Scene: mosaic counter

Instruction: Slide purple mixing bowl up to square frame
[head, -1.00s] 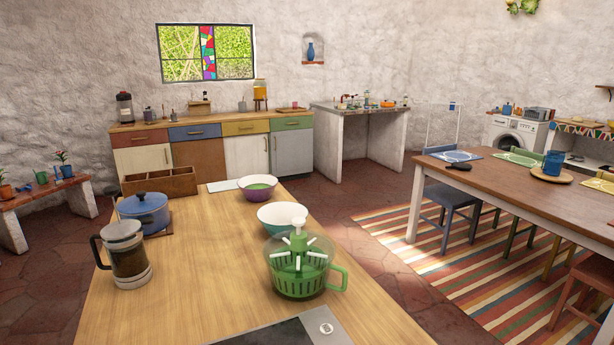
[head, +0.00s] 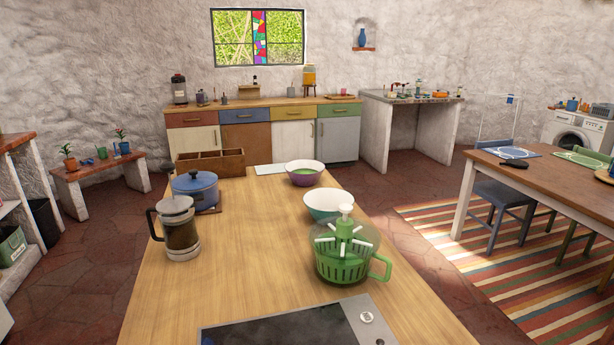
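The purple mixing bowl (head: 305,180), white-rimmed with a green inside, stands upright toward the far end of the wooden counter. A flat pale rectangular piece (head: 270,169) lies just left of it, close to its rim. I cannot tell whether this piece is the square frame, and I see no clear square outline on the counter. Neither of my grippers is in the head view.
A teal-and-white bowl (head: 328,203) and a green salad spinner (head: 342,255) stand nearer on the wooden counter (head: 240,255). A blue pot (head: 195,188), a French press (head: 178,232) and a wooden divided box (head: 212,163) line the left. The counter's middle is clear.

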